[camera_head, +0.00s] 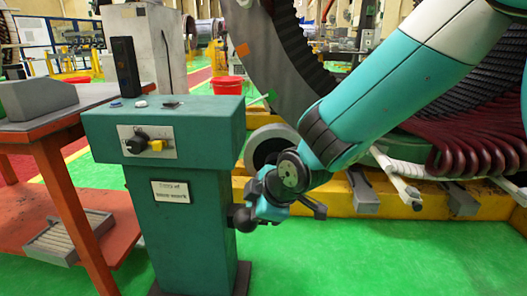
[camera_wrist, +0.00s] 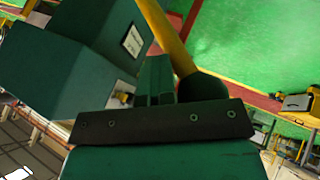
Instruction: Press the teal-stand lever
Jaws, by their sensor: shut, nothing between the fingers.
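The teal stand (camera_head: 180,215) stands upright left of my gripper, with a labelled plate and a small switch panel on its front. A dark ball knob (camera_head: 243,220) is at the stand's right side; in the wrist view it (camera_wrist: 203,87) appears at the end of a yellow rod (camera_wrist: 170,38), which looks like the lever. My gripper (camera_head: 258,207) is shut and empty, close to the knob. In the wrist view its fingers (camera_wrist: 154,78) are just left of the knob; I cannot tell whether they touch. The rod is not clear in the head view.
An orange-red workbench (camera_head: 50,127) stands left of the stand. The large ring-shaped stator (camera_head: 265,60) and a yellow base frame (camera_head: 340,197) are behind my arm. A red bucket (camera_head: 226,85) is on the floor behind. Green floor (camera_head: 330,255) is clear at front right.

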